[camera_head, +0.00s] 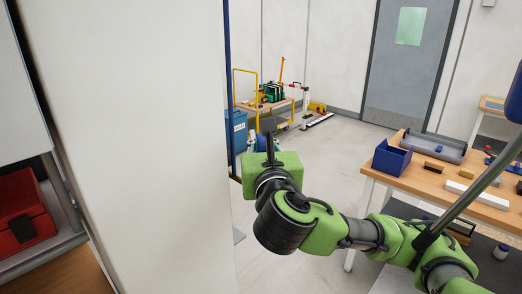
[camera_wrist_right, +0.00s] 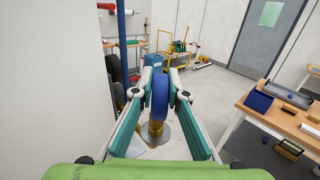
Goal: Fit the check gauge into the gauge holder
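My right gripper (camera_wrist_right: 160,80) reaches forward in the right wrist view, its two teal fingers closed in on both sides of a blue upright disc-like part. This part, with a round brass-coloured metal piece below it, looks like the check gauge (camera_wrist_right: 159,98). It stands between the fingertips, clear of the table. In the head view my right arm comes in from the right, and the gripper (camera_head: 269,147) is mostly hidden behind its green wrist. I cannot pick out the gauge holder in either view. My left gripper is not in view.
A large pale panel (camera_head: 150,150) stands close on the left. On the right is a wooden table (camera_head: 425,178) with a blue bin (camera_head: 391,159) and a grey tray (camera_head: 437,147). A yellow-handled cart (camera_head: 262,107) stands farther back. The floor (camera_head: 330,160) between is clear.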

